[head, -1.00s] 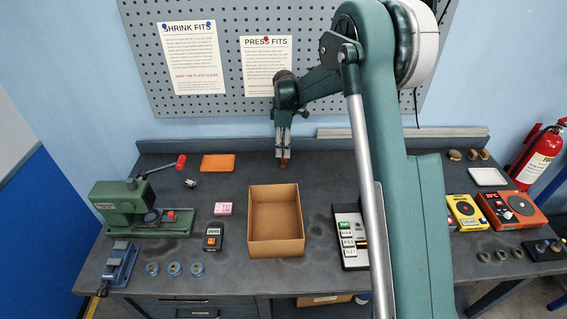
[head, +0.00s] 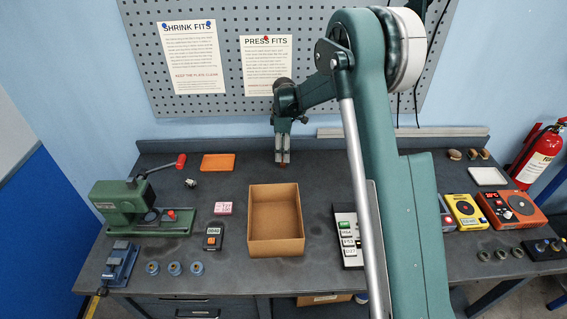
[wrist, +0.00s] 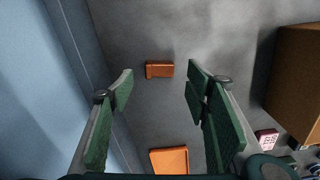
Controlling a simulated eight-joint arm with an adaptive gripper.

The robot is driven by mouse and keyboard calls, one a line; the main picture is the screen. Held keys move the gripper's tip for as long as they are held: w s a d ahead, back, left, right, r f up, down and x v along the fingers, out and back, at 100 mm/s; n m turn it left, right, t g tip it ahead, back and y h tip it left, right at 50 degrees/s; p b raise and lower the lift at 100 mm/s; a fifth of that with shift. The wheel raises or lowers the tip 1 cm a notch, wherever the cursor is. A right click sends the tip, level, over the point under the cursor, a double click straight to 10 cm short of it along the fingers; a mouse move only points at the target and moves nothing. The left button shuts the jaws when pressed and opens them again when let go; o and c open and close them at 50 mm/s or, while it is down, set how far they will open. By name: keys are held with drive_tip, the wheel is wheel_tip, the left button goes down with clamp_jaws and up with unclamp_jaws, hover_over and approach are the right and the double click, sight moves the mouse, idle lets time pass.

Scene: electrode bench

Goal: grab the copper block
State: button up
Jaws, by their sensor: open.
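The copper block (wrist: 160,69) is a small reddish-brown bar lying on the grey bench top. In the wrist view it is ahead of my gripper (wrist: 160,84), between the lines of the two green-padded fingers and apart from both. The fingers are spread, with nothing between them. In the head view my gripper (head: 282,159) points down over the back of the bench, and a small bit of the copper block (head: 282,167) shows at its tips. The gap in height is hard to tell.
An open cardboard box (head: 276,243) stands in front of my gripper. An orange tray (head: 217,162) lies to the left, also low in the wrist view (wrist: 169,160). A green press (head: 130,208) is farther left. The pegboard wall (head: 250,85) rises behind the bench.

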drive_tip(key=shift+f, duration=0.1)
drive_tip(key=shift+a+f, duration=0.1)
drive_tip(key=shift+f, duration=2.45)
drive_tip(key=shift+c, duration=0.5)
drive_tip(key=c, duration=1)
